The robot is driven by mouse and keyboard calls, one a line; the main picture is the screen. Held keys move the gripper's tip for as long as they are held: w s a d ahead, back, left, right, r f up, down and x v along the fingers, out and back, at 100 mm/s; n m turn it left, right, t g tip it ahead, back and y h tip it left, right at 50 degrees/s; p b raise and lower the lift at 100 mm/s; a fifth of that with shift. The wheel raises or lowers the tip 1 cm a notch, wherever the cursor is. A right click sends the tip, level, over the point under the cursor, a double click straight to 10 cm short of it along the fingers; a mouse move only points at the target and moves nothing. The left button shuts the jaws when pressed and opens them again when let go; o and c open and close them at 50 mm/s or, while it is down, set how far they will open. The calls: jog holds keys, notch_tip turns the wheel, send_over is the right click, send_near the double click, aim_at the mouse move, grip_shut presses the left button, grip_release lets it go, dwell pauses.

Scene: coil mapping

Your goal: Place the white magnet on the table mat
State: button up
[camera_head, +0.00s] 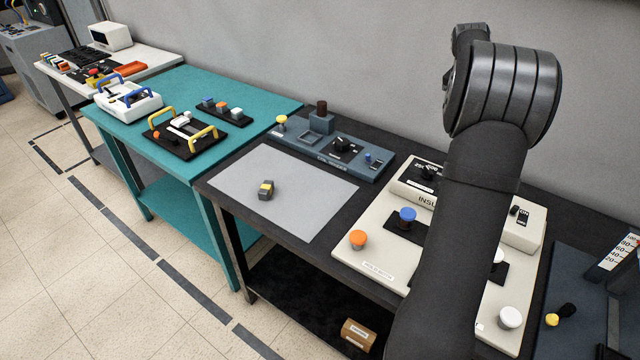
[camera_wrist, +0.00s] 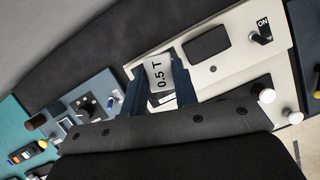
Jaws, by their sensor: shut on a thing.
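The white magnet (camera_wrist: 158,74), marked "0.5 T", is between the two dark fingers of my gripper (camera_wrist: 160,88) in the wrist view. The gripper is shut on it, over the cream instrument panel; its height above the panel is hard to judge. In the head view my own arm hides the gripper and the magnet. The grey table mat (camera_head: 310,192) lies flat on the dark table, left of the panel. A small grey and yellow block (camera_head: 266,190) sits on the left part of the mat. The rest of the mat is bare.
The cream panel (camera_head: 345,258) carries an orange knob (camera_head: 358,238), a blue knob (camera_head: 407,215) and white knobs. A blue-grey device (camera_head: 345,152) with knobs stands behind the mat. A teal table (camera_head: 255,98) with tools adjoins on the left.

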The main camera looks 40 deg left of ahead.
jog(key=s+a+n+y, duration=0.1)
jog(key=s+a+n, duration=0.35)
jog(key=a, duration=0.95)
jog(key=s+a+f+n+y, duration=0.1)
jog(key=s+a, duration=0.6)
jog(key=a, duration=0.6)
jog(key=s+a+n+y, duration=0.15)
jog(key=s+a, duration=0.45)
jog(key=a, duration=0.8)
notch_tip(320, 180, down, 13)
jog(key=shift+n+h, duration=0.25)
jog(key=shift+n, duration=0.05)
jog(key=s+a+f, duration=0.1)
jog(key=a+f, duration=0.1)
jog(key=a, duration=0.1)
jog(key=s+a+f, duration=0.1)
jog(key=a+f, duration=0.1)
jog(key=a, duration=0.1)
jog(key=s+a+f, duration=0.1)
jog(key=a+f, duration=0.2)
jog(key=shift+s+a, duration=0.2)
jog(key=shift+s+a+f, duration=0.15)
jog(key=shift+a+f, duration=0.05)
jog(key=shift+a, duration=0.25)
jog(key=shift+f, duration=1.95)
jog(key=shift+f, duration=0.15)
jog(key=o, duration=1)
